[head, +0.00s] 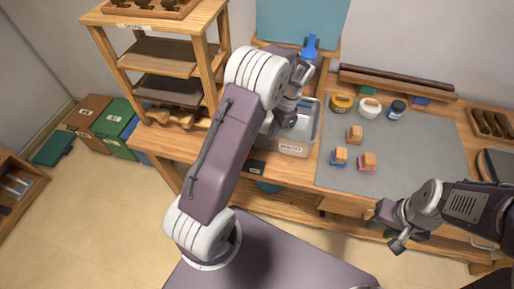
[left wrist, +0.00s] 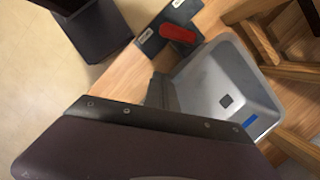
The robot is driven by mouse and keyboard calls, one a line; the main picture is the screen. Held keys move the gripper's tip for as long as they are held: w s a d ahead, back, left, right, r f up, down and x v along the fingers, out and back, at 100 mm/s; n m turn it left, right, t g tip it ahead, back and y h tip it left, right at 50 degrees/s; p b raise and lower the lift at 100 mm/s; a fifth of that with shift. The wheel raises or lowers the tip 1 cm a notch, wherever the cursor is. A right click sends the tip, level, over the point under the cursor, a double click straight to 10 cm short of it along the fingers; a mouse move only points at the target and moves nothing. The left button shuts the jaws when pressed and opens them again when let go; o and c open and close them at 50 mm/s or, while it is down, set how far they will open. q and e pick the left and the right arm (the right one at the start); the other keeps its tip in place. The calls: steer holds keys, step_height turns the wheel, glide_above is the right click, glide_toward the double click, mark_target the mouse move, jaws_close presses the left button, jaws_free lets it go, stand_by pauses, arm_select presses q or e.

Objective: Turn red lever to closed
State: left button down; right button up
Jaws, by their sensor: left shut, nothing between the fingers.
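The red lever (left wrist: 178,33) sits on a black plate (left wrist: 172,28) at the wooden bench's edge in the left wrist view. The plate has two small white labels, one beyond the lever and one beside its left end; I cannot read them. A small dark plate (head: 256,167) shows at the bench front in the head view, the lever on it too small to tell. My left gripper (left wrist: 157,93) is shut and empty, beside the grey basin and apart from the lever. My right gripper (head: 389,230) hangs in front of the bench at right, away from the lever; its opening is unclear.
The grey basin (left wrist: 210,70) is right by my left gripper, its front labelled in the head view. A wooden shelf rack (head: 165,50) stands left of my left arm. A grey mat (head: 420,150) holds stamp-like blocks and jars. Floor in front of the bench is clear at left.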

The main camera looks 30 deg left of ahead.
arm_select(q)
steer(key=x, duration=0.7)
steer(key=shift+s+a+f, duration=0.1)
steer(key=shift+f, duration=0.25)
steer(key=s+a+p, duration=0.1)
steer(key=s+a, duration=0.1)
steer(key=s, duration=0.1)
steer(key=shift+a+r, duration=0.1)
steer(key=shift+a, duration=0.3)
steer(key=shift+w, duration=0.1)
